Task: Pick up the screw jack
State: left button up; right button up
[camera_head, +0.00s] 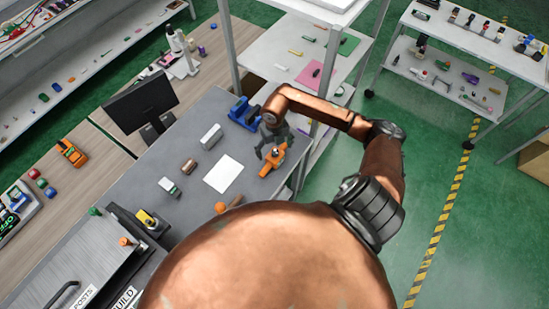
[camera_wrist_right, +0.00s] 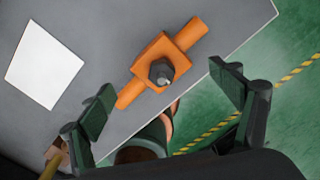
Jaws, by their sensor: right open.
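The screw jack appears to be the orange block (camera_head: 270,166) with a round orange bar through it, lying on the grey table near its right edge. In the right wrist view the orange screw jack (camera_wrist_right: 150,58) shows a dark hex bolt head on top. My right gripper (camera_head: 273,148) is over the jack in the head view and partly covers it. In the right wrist view my right gripper (camera_wrist_right: 163,80) is open, with the jack between and beyond its two fingers; no contact shows. My left gripper is not in view.
A white sheet (camera_head: 223,174) lies left of the jack on the grey table (camera_head: 205,205). A blue fixture (camera_head: 243,114) stands behind it, near a grey block (camera_head: 211,136). An orange ball (camera_head: 221,208) lies in front. A shelf post (camera_head: 229,45) rises behind the table.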

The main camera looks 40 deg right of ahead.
aim_at(273, 160)
notch_tip(273, 160, down, 5)
jog(key=shift+w+d+f+p, duration=0.1)
jog(key=shift+d+p, duration=0.05)
jog(key=shift+p, duration=0.6)
jog(key=c, duration=1.4)
